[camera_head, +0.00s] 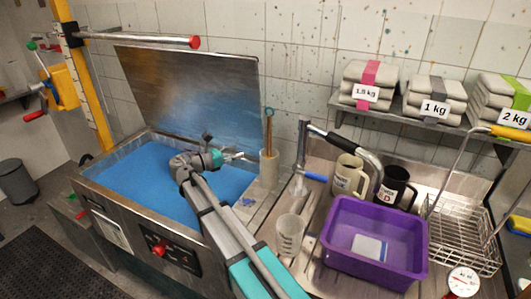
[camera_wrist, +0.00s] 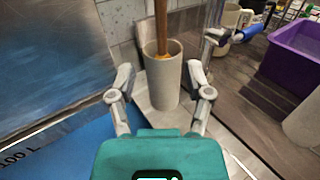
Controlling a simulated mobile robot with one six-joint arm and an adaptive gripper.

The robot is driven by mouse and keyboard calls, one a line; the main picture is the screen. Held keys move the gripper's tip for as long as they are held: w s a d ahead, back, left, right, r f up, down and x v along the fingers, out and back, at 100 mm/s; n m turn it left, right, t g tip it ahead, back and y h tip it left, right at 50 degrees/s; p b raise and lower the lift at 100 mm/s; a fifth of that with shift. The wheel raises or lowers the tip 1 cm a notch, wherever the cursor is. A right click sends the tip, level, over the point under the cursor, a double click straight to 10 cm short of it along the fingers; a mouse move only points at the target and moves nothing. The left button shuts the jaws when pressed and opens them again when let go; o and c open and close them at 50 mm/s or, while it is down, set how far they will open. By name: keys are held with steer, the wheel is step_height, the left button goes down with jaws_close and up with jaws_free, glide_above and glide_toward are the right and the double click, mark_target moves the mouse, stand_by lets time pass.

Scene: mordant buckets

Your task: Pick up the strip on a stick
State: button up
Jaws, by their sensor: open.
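A brown stick (camera_head: 268,140) stands upright in a pale cylindrical holder (camera_head: 266,170) beside the blue vat; a small teal-and-orange piece shows at its top, too small to identify surely as the strip. In the wrist view the stick (camera_wrist: 160,25) rises from the holder (camera_wrist: 163,80), its upper end out of frame and its lower end hidden inside. My gripper (camera_head: 238,156) is over the vat's right side, left of the holder. In the wrist view my open gripper (camera_wrist: 160,73) points at the holder, which appears between its fingers; they hold nothing.
The blue-filled vat (camera_head: 141,173) has its metal lid (camera_head: 190,90) raised behind. A tap (camera_head: 301,160), a clear beaker (camera_head: 289,234), a purple basin (camera_head: 340,251), two mugs and a wire rack (camera_head: 465,225) crowd the right counter.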

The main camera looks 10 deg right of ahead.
stand_by(0.3)
glide_above(269, 155)
steer(key=a, duration=0.5)
steer(key=shift+s+d, duration=0.25)
steer(key=shift+s, duration=0.1)
steer(key=shift+x, duration=2.6)
steer(key=shift+r, duration=0.1)
jaws_close()
